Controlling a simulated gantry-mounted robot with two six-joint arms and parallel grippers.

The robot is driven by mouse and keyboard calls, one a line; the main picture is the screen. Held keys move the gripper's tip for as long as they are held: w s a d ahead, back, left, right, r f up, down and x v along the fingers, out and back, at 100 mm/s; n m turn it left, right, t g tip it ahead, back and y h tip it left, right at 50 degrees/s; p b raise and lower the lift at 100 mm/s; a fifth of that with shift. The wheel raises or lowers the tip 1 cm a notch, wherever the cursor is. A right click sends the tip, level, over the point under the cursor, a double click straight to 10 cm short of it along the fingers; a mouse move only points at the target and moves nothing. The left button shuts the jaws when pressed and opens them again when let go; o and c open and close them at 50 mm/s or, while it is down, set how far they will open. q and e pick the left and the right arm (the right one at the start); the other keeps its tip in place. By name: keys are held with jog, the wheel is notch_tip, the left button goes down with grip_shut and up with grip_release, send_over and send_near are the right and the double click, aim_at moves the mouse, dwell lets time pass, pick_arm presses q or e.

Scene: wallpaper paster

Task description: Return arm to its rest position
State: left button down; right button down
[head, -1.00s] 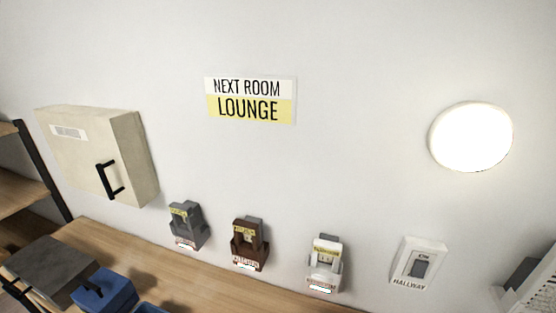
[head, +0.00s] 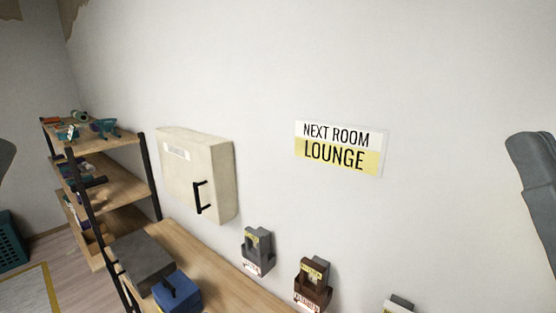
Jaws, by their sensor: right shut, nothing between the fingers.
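My right gripper (head: 528,150) shows as a dark grey shape at the right edge of the head view. It is shut and empty, held out in front of the bare wall, apart from the wall devices. The rest of the right arm is mostly cut off by the frame. A small grey piece at the left edge may be part of my left arm; no left fingers show.
A beige wall cabinet (head: 185,173) hangs left of the LOUNGE sign (head: 339,149). Grey (head: 257,252) and brown (head: 312,283) wall holders sit below, by a wooden counter (head: 214,274) with a blue box (head: 178,292). A shelf rack (head: 112,184) stands at left.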

notch_tip(320, 180, up, 19)
jog(key=p, duration=1.6)
jog(key=shift+w, duration=0.1)
